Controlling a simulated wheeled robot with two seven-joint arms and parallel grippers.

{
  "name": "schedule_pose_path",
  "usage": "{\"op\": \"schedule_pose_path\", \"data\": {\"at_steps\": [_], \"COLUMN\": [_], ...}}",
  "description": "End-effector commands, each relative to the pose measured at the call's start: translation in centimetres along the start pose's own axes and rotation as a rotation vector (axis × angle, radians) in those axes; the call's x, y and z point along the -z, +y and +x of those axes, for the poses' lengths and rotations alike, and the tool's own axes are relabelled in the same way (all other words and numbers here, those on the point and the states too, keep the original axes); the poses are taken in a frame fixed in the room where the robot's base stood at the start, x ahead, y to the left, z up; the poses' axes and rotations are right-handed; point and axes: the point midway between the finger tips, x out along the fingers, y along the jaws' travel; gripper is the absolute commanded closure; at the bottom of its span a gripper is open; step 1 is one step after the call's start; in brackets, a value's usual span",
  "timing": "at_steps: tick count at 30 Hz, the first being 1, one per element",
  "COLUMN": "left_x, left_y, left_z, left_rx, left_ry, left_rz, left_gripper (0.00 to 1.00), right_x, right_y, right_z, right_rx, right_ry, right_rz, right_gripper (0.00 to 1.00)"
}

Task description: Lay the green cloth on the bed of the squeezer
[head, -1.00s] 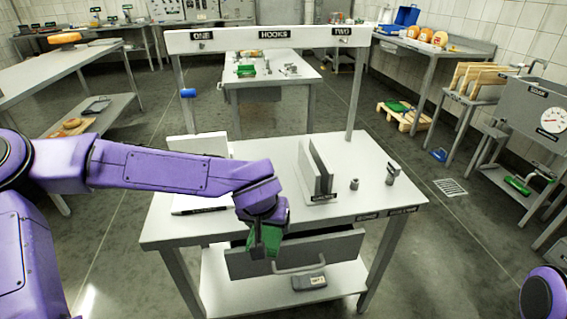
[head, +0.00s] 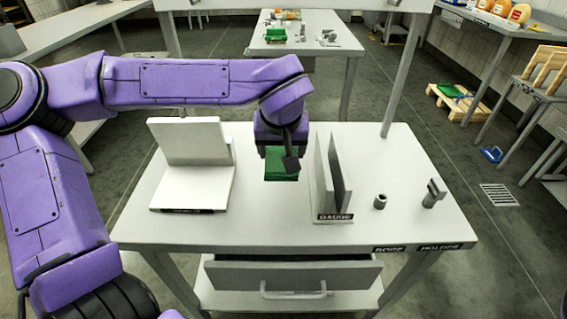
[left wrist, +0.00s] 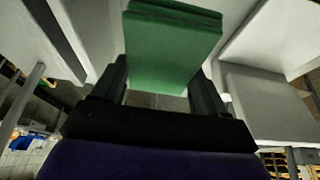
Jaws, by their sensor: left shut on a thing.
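My left gripper (head: 283,148) is shut on the green cloth (head: 281,166), a folded block. It holds the cloth over the white table, left of the upright plates labelled GAUGE (head: 322,180). The cloth (left wrist: 172,50) also shows between the fingers in the left wrist view. I cannot tell its exact height above the tabletop. A pale stand with a flat bed (head: 185,188) and an upright back plate (head: 186,140) is left of the cloth; its label is too small to read, so I cannot confirm that it is the squeezer. My right gripper is out of view.
The white table (head: 270,225) has a drawer (head: 290,274) below its front edge. A small metal cylinder (head: 380,201) and a holder (head: 433,194) stand at its right. A white post (head: 405,75) rises behind. The front middle of the tabletop is clear.

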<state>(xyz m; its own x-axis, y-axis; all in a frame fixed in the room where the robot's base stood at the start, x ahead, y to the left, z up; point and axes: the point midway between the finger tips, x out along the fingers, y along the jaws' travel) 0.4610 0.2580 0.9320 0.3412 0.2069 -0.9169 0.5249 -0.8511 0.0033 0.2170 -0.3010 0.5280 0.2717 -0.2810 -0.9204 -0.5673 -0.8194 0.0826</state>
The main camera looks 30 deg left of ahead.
Motion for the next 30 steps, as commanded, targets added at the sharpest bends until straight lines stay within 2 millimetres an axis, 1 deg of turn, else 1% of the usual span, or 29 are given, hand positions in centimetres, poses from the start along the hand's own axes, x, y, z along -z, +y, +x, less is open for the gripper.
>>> {"op": "schedule_pose_path", "data": {"at_steps": [1, 3, 6, 11, 13, 15, 17, 18, 28, 29, 30], "left_x": [0.6, 1.0, 1.7, 2.3, 2.5, 1.8, 1.4, 1.2, 1.2, 1.2, 1.2], "left_y": [-0.1, -0.2, -0.3, -0.4, -0.5, -0.5, -0.5, -0.5, -0.5, -0.5, -0.5], "left_z": [1.6, 3.7, 5.7, 7.1, 8.2, 9.5, 10.5, 10.8, 10.8, 10.9, 10.9], "left_rx": [0.003, 0.003, 0.001, 0.0, 0.001, 0.001, 0.0, -0.001, 0.0, 0.0, -0.001], "left_ry": [-0.006, -0.006, -0.003, 0.0, -0.002, -0.004, -0.003, -0.003, 0.0, 0.0, 0.0], "left_rz": [-0.002, 0.001, 0.001, 0.002, 0.002, 0.004, 0.004, 0.004, 0.003, 0.003, 0.002], "left_gripper": [0.56, 0.56, 0.56, 0.56, 0.56, 0.56, 0.56, 0.56, 0.56, 0.23, 0.1], "right_x": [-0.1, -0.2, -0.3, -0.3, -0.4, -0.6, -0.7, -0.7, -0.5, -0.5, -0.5], "right_y": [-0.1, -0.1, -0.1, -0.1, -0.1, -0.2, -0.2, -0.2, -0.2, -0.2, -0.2], "right_z": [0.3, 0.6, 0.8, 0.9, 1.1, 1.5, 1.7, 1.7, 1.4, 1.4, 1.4], "right_rx": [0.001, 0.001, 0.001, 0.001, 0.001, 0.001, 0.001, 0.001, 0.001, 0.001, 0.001], "right_ry": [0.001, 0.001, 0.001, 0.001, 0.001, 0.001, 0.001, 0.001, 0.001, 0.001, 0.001], "right_rz": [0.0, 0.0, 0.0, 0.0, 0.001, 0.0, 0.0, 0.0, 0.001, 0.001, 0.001], "right_gripper": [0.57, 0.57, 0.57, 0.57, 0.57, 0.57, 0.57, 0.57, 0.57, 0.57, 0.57]}}
